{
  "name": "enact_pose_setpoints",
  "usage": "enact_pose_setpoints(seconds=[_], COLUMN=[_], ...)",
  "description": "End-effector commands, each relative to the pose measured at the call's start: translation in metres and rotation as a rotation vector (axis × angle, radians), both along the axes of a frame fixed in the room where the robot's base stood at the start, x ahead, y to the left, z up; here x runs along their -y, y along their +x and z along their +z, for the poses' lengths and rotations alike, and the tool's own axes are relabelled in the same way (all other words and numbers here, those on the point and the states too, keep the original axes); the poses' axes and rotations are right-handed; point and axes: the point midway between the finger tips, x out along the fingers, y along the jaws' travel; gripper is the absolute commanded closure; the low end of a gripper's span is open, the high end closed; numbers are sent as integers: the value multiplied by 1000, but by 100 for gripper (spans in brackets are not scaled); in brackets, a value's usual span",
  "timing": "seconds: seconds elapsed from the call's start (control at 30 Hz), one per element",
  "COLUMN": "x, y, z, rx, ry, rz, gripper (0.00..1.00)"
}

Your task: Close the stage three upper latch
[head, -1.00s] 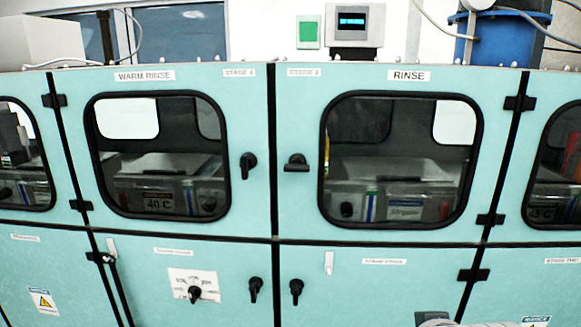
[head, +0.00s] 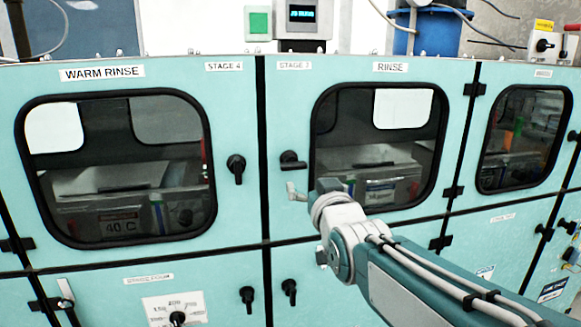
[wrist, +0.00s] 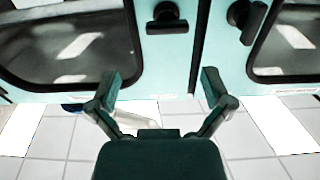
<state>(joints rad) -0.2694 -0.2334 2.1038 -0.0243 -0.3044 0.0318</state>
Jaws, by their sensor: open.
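The stage three upper latch (head: 292,160) is a black handle lying horizontal on the teal RINSE door (head: 292,110), left of its window. In the wrist view the same latch (wrist: 166,18) is at the top, left of the dark seam between doors. My gripper (head: 294,190) is just below the latch in the head view, seen from behind. In the wrist view my gripper (wrist: 160,85) has its two fingers spread wide, with nothing between them. It appears apart from the latch.
The stage four latch (head: 236,168) hangs vertical on the WARM RINSE door (head: 225,110), across the seam; it also shows in the wrist view (wrist: 246,20). Lower door latches (head: 289,290) sit below. Hinges (head: 453,191) stick out at right.

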Motion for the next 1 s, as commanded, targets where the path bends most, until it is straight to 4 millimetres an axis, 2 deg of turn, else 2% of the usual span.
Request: enact_pose_setpoints(seconds=[0.3, 0.53, 0.7, 0.97, 1.0], x=[-28, -33, -37, -41, -41], y=[51, 83, 95, 101, 101], z=[-4, -3, -2, -5, -5], rx=[-3, -3, 1, -1, -1], ry=[-13, -9, -9, -12, -13], rz=[4, 4, 6, 3, 4], gripper=[0, 0, 0, 0, 15])
